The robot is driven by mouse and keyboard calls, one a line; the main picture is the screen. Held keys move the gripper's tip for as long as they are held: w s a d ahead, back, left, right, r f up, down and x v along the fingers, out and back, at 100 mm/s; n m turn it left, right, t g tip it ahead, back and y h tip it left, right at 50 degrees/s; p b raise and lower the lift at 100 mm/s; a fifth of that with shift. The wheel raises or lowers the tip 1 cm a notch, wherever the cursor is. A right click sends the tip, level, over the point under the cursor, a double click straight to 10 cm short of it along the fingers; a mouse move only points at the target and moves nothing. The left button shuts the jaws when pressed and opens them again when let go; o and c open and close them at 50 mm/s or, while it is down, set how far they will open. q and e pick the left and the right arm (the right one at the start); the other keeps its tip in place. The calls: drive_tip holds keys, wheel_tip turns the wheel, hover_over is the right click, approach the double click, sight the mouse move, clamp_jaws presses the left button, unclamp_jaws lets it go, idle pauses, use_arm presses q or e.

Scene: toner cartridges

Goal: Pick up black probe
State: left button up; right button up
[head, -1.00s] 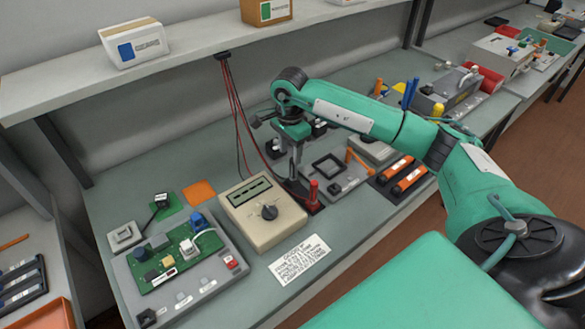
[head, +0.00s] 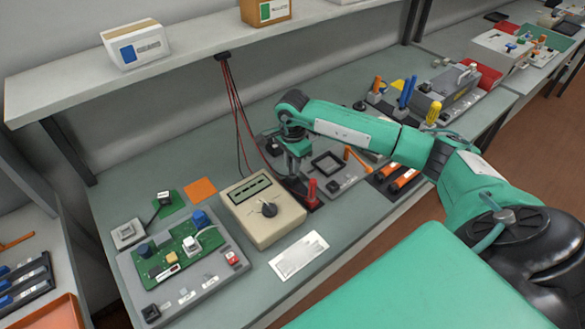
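My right gripper (head: 294,174) points down just behind and left of the red probe (head: 311,192), beside the beige meter (head: 263,209). The red probe stands upright in a dark holder at the meter's right side. I cannot make out the black probe itself; the gripper covers the spot next to the red probe. Black and red leads hang from the shelf edge down behind the meter. The gap between the fingertips is too small to tell whether they are open or closed on something. My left gripper is not in view.
A grey board fixture (head: 182,262) with a green circuit board stands left of the meter. A white label (head: 299,254) lies in front. Orange-handled tools (head: 404,180) lie to the right. The shelf (head: 190,46) overhangs the back of the bench.

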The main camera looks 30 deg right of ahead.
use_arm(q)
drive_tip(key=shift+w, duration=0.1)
use_arm(e)
clamp_jaws()
